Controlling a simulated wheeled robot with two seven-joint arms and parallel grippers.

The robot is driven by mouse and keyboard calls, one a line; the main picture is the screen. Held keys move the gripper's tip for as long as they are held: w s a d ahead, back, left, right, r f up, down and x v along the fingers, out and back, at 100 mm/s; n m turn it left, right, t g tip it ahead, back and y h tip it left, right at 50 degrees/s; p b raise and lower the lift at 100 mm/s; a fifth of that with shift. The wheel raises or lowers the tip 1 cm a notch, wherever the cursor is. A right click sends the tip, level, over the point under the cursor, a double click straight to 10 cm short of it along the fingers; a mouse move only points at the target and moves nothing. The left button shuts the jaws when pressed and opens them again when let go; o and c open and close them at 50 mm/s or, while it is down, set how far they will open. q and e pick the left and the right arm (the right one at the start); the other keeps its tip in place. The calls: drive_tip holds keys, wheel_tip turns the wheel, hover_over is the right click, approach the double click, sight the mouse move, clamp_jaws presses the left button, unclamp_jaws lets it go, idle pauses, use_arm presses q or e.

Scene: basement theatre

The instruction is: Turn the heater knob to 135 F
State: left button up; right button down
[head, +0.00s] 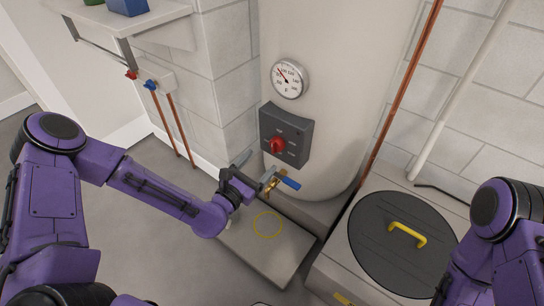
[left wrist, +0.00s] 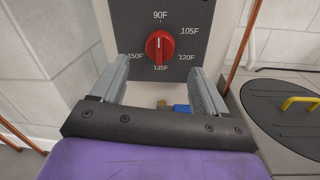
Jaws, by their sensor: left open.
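The heater knob (head: 278,145) is red, on a dark control panel (head: 298,139) low on the white tank. In the left wrist view the knob (left wrist: 160,47) has its white mark pointing up toward 90F. The panel (left wrist: 193,22) reads 90F, 105F, 120F, 135F and 150F clockwise, with 135F directly below the knob. My left gripper (head: 256,168) is open and empty just below the panel. In the left wrist view its fingers (left wrist: 158,70) point at the panel, one on each side below the knob, apart from it. My right gripper is out of view.
A round gauge (head: 290,79) sits above the panel. A brass valve with a blue handle (head: 288,183) sticks out beside my left gripper. Copper pipe (head: 397,90) runs up at the right. A dark round lid with a yellow handle (head: 407,234) lies at lower right.

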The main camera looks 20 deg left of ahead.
sight(273, 149)
use_arm(q)
drive_tip(key=b+x, duration=0.1)
drive_tip(key=x, duration=0.6)
drive_tip(key=shift+w+f, duration=0.15)
drive_tip(key=shift+w, duration=0.05)
drive_tip(key=c, duration=1.1)
drive_tip(key=shift+o, duration=0.2)
